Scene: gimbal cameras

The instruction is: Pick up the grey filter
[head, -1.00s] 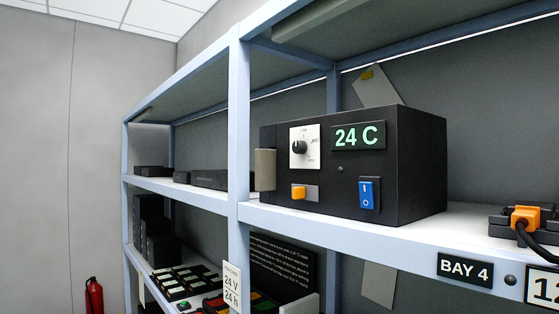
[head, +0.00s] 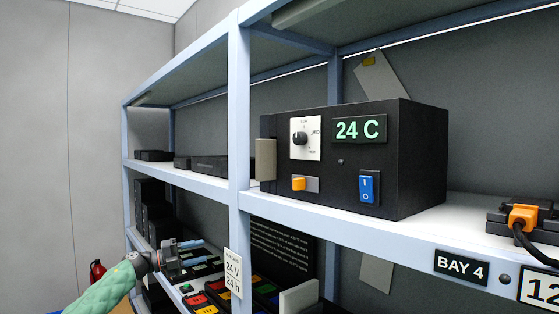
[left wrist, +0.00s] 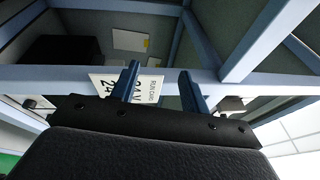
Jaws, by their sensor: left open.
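A grey-beige block (head: 265,160), which looks like the grey filter, stands at the left side of the black 24 C unit (head: 420,160) on the middle shelf. My left gripper (head: 200,253) is open and empty, in front of the lower shelf, below and left of the block. I cannot make out the filter in that view. My right gripper is not in view.
The blue-grey shelf post (head: 239,120) stands beside the block. Coloured modules (head: 205,303) fill the lower shelf. An orange connector (head: 523,216) with a black cable lies at the right.

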